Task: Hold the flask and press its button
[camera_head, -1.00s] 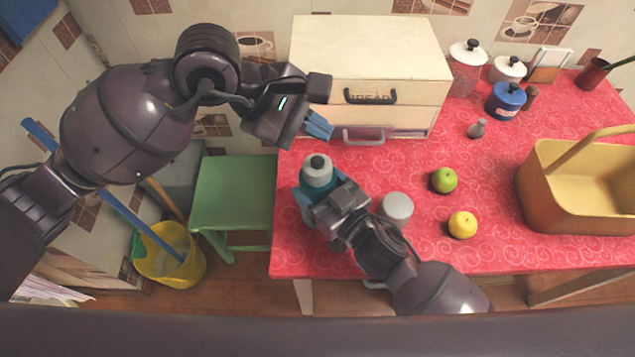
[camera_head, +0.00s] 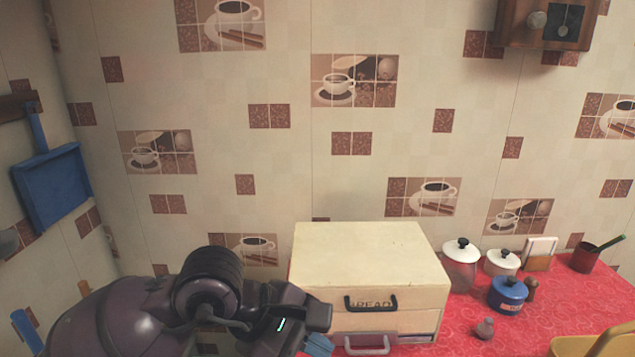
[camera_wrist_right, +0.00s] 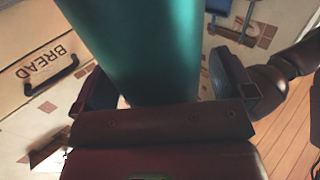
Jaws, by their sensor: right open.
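The teal flask (camera_wrist_right: 140,45) fills the upper middle of the right wrist view, upright in that picture, between the two fingers of my right gripper (camera_wrist_right: 165,92). That gripper is open around it; I cannot tell whether either finger touches it. The flask's top and button are outside both current views. My left gripper (camera_head: 318,343) is at the bottom of the head view, in front of the left side of the bread box. Its blue fingertips are at the picture's lower edge, and their opening cannot be made out.
The cream bread box (camera_head: 370,262) stands at the back of the red counter (camera_head: 470,318). To its right are a white-lidded jar (camera_head: 461,265), a blue pot (camera_head: 508,295) and a small grey shaker (camera_head: 484,328). A yellow basket (camera_head: 595,344) is cut off at lower right.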

